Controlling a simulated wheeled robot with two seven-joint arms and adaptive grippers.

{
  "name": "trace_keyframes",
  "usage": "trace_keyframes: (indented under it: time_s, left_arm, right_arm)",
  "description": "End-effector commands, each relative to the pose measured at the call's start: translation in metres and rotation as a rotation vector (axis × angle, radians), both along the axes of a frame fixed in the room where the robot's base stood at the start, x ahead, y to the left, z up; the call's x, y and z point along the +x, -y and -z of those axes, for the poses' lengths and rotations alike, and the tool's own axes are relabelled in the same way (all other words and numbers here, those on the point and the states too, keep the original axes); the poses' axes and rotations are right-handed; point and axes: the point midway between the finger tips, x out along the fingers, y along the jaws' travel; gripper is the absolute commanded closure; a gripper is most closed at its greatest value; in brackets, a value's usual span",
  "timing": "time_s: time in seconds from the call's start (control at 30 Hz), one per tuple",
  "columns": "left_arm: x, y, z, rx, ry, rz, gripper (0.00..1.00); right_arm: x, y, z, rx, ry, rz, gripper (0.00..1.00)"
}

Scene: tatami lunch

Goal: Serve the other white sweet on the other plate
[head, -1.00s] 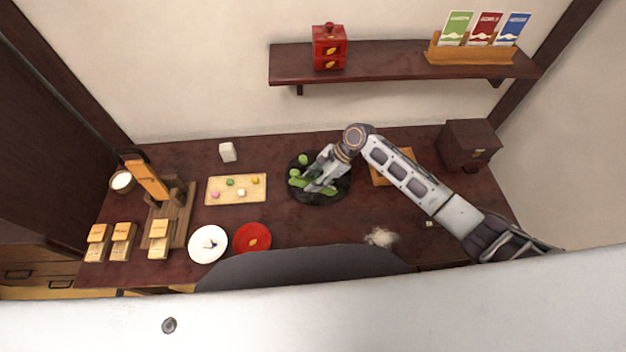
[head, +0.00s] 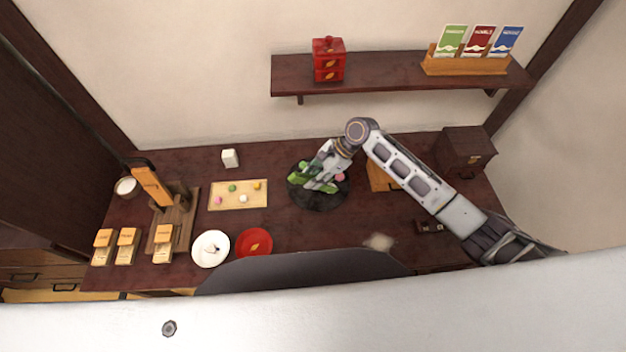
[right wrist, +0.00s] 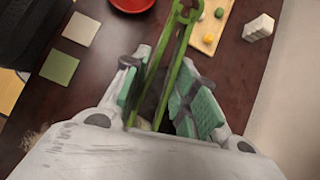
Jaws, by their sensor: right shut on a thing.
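My right gripper (head: 322,178) is shut on green tongs (head: 299,180) over the round black tray (head: 318,203). In the right wrist view the tongs (right wrist: 176,50) run forward from between its fingers (right wrist: 163,108), with nothing clearly visible in their tip. A white sweet (head: 243,198) lies on the wooden board (head: 232,206) with a pink, a green and a yellow one. The white plate (head: 203,259) carries a small white sweet (head: 210,246). The red plate (head: 254,242) beside it bears only a leaf mark; it also shows in the right wrist view (right wrist: 132,4). My left gripper is out of view.
A white block (head: 230,158) stands behind the board. Wooden stands and labelled blocks (head: 163,239) fill the left. A dark box (head: 465,148) stands at the right. A shelf (head: 400,72) hangs above. Bare table lies between board and black tray.

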Motion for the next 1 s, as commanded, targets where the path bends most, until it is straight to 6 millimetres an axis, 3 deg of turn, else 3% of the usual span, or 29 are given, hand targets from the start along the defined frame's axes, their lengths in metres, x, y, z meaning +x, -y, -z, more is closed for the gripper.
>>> trace_keyframes:
  time_s: [0.6, 1.0]
  left_arm:
    - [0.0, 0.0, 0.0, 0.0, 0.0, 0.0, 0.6]
    - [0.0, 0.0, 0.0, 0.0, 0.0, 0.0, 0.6]
  right_arm:
    - [0.001, 0.0, -0.044, 0.001, 0.003, 0.0, 1.0]
    - [0.0, 0.0, -0.047, 0.0, 0.001, 0.0, 1.0]
